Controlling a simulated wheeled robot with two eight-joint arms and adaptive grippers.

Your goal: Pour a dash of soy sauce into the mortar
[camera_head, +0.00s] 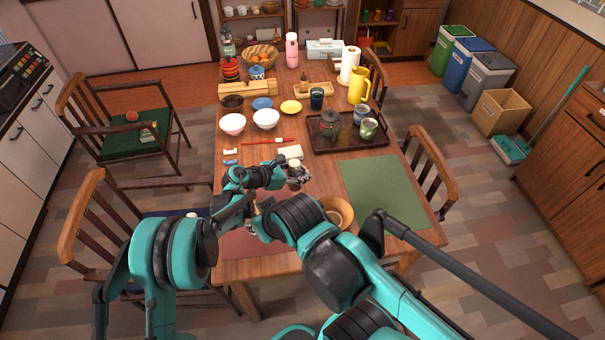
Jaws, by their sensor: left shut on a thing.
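My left gripper (299,176) is over the table's middle, shut on a small container with a pale top (294,164). The fingers hide much of it, and I cannot tell for sure that it is the soy sauce. A round brown bowl (343,207), which looks like the mortar, sits near the table's front edge, below and right of the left gripper. My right arm covers part of its left side. My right gripper (251,228) is mostly hidden behind my arm links at the front left, and its fingers do not show clearly.
A dark tray (374,148) with a teapot and cups stands right of centre. A green mat (383,190) lies clear at the front right. White bowls (232,123), a red stick (268,141) and a pale block (290,152) lie behind the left gripper. Chairs flank the table.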

